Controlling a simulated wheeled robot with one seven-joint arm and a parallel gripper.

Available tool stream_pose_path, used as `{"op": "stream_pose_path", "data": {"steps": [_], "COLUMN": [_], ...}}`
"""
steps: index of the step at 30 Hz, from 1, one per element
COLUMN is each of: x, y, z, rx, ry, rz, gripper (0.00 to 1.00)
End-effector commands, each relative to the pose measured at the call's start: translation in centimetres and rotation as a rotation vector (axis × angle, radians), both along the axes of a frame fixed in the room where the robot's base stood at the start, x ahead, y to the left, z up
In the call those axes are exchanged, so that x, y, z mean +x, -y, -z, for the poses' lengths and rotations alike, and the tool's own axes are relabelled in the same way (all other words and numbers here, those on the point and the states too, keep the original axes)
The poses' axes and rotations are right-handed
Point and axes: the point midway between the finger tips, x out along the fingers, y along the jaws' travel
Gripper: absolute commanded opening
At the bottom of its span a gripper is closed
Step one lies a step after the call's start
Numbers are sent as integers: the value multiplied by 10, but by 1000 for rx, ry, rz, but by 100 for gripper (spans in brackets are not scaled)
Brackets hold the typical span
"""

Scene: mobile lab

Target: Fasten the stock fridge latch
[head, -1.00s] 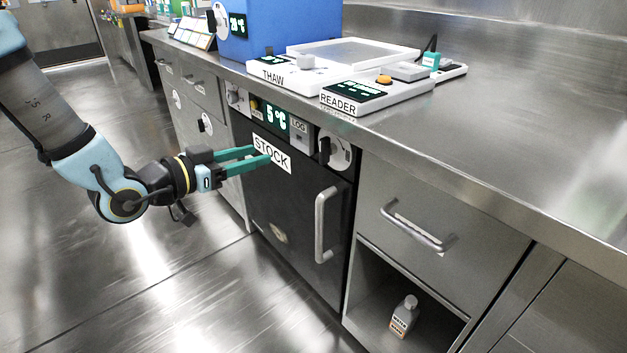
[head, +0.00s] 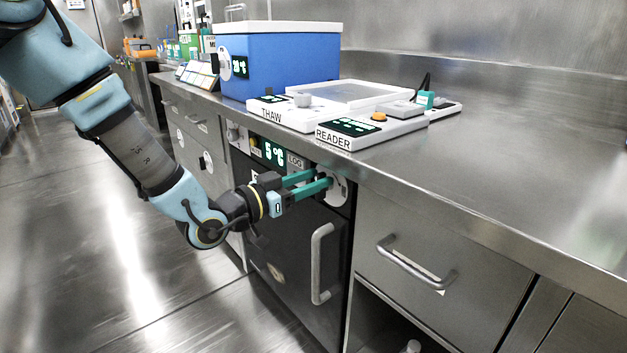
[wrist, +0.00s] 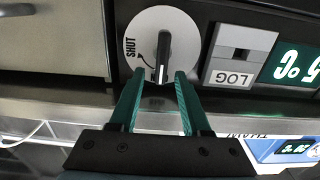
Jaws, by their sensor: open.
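The stock fridge (head: 290,262) is a dark door under the bench with a vertical bar handle (head: 320,262); the door looks closed. Its latch (head: 342,190) is a white round plate with a black turning lever, at the fridge's upper right, partly hidden by my fingers in the head view. In the wrist view the latch lever (wrist: 163,55) stands nearly upright, with the word SHUT to its left on the plate. My gripper (head: 323,180) is open, with green fingers pointing at the latch. In the wrist view its fingertips (wrist: 159,77) are either side of the lever's near end; contact cannot be told.
A LOG switch (wrist: 232,58) and a 5 °C display (head: 274,152) are beside the latch. The bench edge (head: 440,203) runs just above. A THAW plate (head: 290,117), READER (head: 365,133) and blue box (head: 285,60) stand on the bench. A drawer (head: 430,290) is to the right.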

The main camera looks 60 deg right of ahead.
Motion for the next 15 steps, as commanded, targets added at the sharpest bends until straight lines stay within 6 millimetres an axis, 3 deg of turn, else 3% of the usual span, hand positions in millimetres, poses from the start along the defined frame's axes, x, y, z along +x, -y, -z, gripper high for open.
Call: {"op": "stream_pose_path", "data": {"steps": [9,15], "x": [0,0], "y": [3,3], "z": [0,0], "rx": [0,0], "ry": [0,0], "rz": [-1,-1], "gripper": [48,26]}}
